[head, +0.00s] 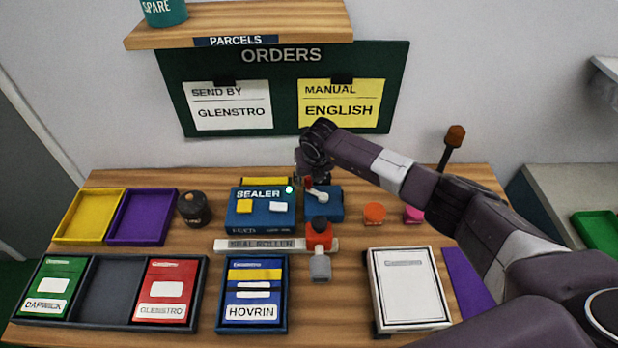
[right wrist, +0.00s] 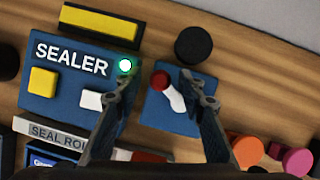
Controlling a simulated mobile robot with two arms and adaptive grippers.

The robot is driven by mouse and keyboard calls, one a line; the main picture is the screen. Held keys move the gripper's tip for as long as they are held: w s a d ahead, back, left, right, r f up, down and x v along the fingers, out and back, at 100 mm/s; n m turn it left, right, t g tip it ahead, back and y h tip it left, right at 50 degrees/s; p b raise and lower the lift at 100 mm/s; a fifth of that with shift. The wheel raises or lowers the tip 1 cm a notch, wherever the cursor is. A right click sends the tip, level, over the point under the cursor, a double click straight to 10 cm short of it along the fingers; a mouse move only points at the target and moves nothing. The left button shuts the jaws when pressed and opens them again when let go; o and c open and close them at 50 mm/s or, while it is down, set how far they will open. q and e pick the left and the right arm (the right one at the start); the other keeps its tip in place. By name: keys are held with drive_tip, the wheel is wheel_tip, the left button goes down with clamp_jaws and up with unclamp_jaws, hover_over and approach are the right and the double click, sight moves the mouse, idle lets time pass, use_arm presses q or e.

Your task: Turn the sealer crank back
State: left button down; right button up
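The sealer (head: 262,222) is a blue box with a yellow button, a white button and a lit green lamp (head: 290,189). Beside it on the right is a smaller blue block (head: 325,212) bearing the crank (head: 318,196), a white arm with a red knob. In the right wrist view the red knob (right wrist: 160,80) lies between my fingers, and the white arm (right wrist: 175,100) points down-right from it. My right gripper (head: 308,177) is open above the crank; its fingertips (right wrist: 158,75) stand apart on either side of the knob. Contact cannot be told. My left gripper is not in view.
A seal roller bar (head: 250,245) with a red-and-grey piece (head: 319,240) lies in front. Orange (head: 374,212) and pink (head: 413,214) round pieces stand to the right. A black round thing (right wrist: 194,45) is behind the crank block. Trays and a white-covered item (head: 408,285) fill the front.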

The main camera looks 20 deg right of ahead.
clamp_jaws()
drive_tip(key=n+b, duration=0.2)
drive_tip(key=s+n+y+b, duration=0.1)
drive_tip(key=b, duration=0.1)
drive_tip(key=shift+a+f, duration=0.2)
drive_tip(key=shift+a, duration=0.1)
drive_tip(key=shift+s+a+n+y+b, duration=0.15)
drive_tip(key=shift+s+n+y+b, duration=0.25)
drive_tip(key=shift+n+b, duration=0.65)
drive_tip(key=shift+s+a+r+n+g+y+b, duration=0.2)
drive_tip(key=shift+s+n+g+y+b, duration=0.1)
drive_tip(key=shift+n+b, duration=0.45)
